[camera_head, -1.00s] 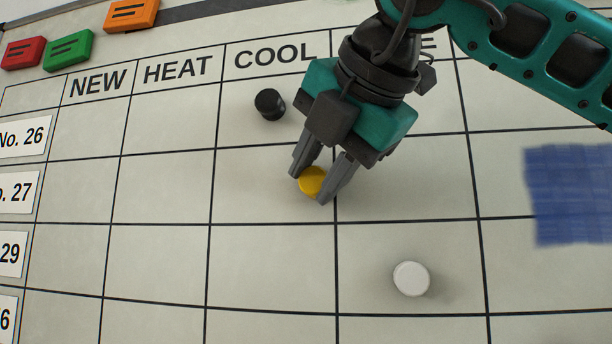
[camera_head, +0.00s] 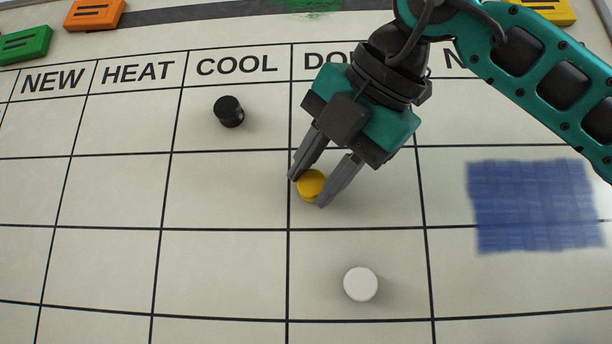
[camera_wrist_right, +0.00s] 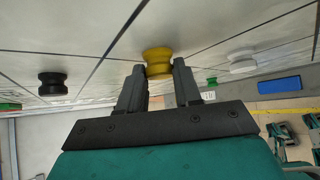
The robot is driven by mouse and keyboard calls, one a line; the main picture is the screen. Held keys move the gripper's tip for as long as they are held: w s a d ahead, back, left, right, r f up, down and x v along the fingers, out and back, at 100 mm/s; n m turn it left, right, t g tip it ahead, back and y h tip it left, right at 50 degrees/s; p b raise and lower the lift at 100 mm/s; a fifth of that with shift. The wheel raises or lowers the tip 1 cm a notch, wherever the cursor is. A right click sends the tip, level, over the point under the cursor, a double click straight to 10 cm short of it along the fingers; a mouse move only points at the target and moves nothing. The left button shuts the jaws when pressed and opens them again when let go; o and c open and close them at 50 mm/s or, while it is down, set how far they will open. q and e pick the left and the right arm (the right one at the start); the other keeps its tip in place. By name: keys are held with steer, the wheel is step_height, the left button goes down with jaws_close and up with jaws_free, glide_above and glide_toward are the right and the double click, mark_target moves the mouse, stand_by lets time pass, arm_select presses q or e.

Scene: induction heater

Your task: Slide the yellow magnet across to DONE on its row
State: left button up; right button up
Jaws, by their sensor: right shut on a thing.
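The yellow magnet (camera_head: 312,184) is on the whiteboard in the second row, just right of the line between the COOL and DONE columns. My right gripper (camera_head: 324,190) is shut on it, one finger on each side. In the right wrist view the yellow magnet (camera_wrist_right: 158,62) sits between the two fingertips of my right gripper (camera_wrist_right: 159,80), against the board. The DONE heading (camera_head: 322,65) is partly hidden by my right gripper. My left gripper is not in view.
A black magnet (camera_head: 229,112) is in the COOL column, one row above. A white magnet (camera_head: 360,284) is in the DONE column, one row below. A blue patch (camera_head: 535,205) is on the board at the right. The rest of the DONE cell looks clear.

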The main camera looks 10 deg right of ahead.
steer(key=shift+s+d+r+b, duration=0.1)
steer(key=shift+s+d+b, duration=0.15)
steer(key=shift+d, duration=0.55)
steer(key=shift+s+d+b, duration=0.1)
steer(key=shift+s+d, duration=0.15)
steer(key=shift+d, duration=0.55)
steer(key=shift+s+d+r+b, duration=0.1)
steer(key=shift+s+d+b, duration=0.15)
steer(key=shift+d, duration=0.55)
steer(key=o, duration=1.1)
steer(key=shift+w+f, duration=0.1)
steer(key=v, duration=1.3)
steer(key=shift+p, duration=0.4)
